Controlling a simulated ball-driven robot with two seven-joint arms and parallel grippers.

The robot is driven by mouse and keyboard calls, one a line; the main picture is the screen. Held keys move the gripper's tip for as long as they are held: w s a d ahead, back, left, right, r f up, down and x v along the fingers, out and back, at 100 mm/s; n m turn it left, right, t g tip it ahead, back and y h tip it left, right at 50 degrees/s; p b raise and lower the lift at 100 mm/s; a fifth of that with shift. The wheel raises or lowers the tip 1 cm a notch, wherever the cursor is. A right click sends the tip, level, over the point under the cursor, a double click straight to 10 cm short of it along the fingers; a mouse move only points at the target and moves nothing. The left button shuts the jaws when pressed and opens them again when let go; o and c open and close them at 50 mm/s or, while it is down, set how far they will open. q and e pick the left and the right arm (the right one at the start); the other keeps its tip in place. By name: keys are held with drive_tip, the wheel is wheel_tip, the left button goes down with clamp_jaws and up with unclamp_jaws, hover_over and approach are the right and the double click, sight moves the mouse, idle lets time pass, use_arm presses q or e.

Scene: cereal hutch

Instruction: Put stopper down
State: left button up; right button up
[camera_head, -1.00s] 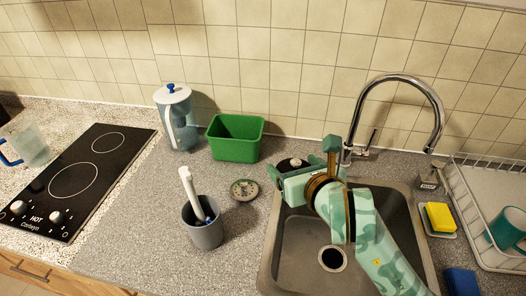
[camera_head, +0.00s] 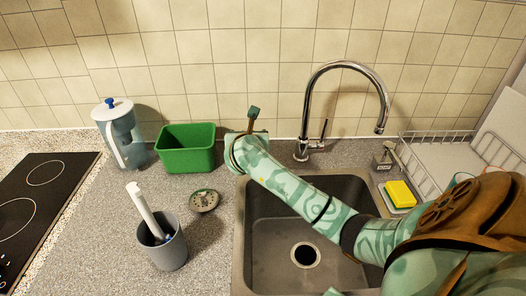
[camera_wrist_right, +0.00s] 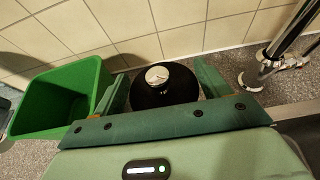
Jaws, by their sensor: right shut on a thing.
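The stopper (camera_wrist_right: 166,98) is a black round plug with a silver knob, seen in the right wrist view. My right gripper (camera_wrist_right: 162,84) is shut on it, with a green finger on each side. In the head view my right gripper (camera_head: 246,142) is over the counter by the sink's back left corner, beside the green bin. My wrist hides the stopper there. I cannot tell whether the stopper touches the counter.
The green bin (camera_head: 186,160) also shows in the wrist view (camera_wrist_right: 58,96). The sink (camera_head: 268,248), faucet (camera_head: 305,112), round strainer (camera_head: 204,200), grey cup (camera_head: 162,252), pitcher (camera_head: 120,138) and yellow sponge (camera_head: 400,193) are around. Counter between cup and sink is clear.

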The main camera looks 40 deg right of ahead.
drive_tip(key=d, duration=0.1)
drive_tip(key=d+f, duration=0.1)
drive_tip(key=w+d+f+b, duration=0.1)
drive_tip(key=d, duration=0.1)
drive_tip(key=d+f, duration=0.1)
drive_tip(key=d+f+b, duration=0.1)
drive_tip(key=f, duration=0.1)
drive_tip(key=w+d+f+b, duration=0.1)
drive_tip(key=f, duration=0.1)
drive_tip(key=shift+w+d, duration=0.1)
drive_tip(key=shift+d, duration=0.25)
drive_tip(key=shift+w+d+f+b, duration=0.1)
drive_tip(key=shift+d+f+b, duration=0.1)
drive_tip(key=shift+f, duration=0.45)
drive_tip(key=shift+s+d+f+b, duration=0.1)
drive_tip(key=shift+f+b, duration=0.15)
drive_tip(key=shift+f, duration=0.35)
drive_tip(key=shift+w+d+f+b, duration=0.1)
drive_tip(key=shift+f+b, duration=0.1)
drive_tip(key=shift+f, duration=0.45)
use_arm(q)
drive_tip(key=f, duration=0.2)
drive_tip(key=s+f, duration=0.1)
drive_tip(key=f, duration=0.1)
drive_tip(key=shift+s+f, duration=0.2)
drive_tip(key=shift+f, duration=0.05)
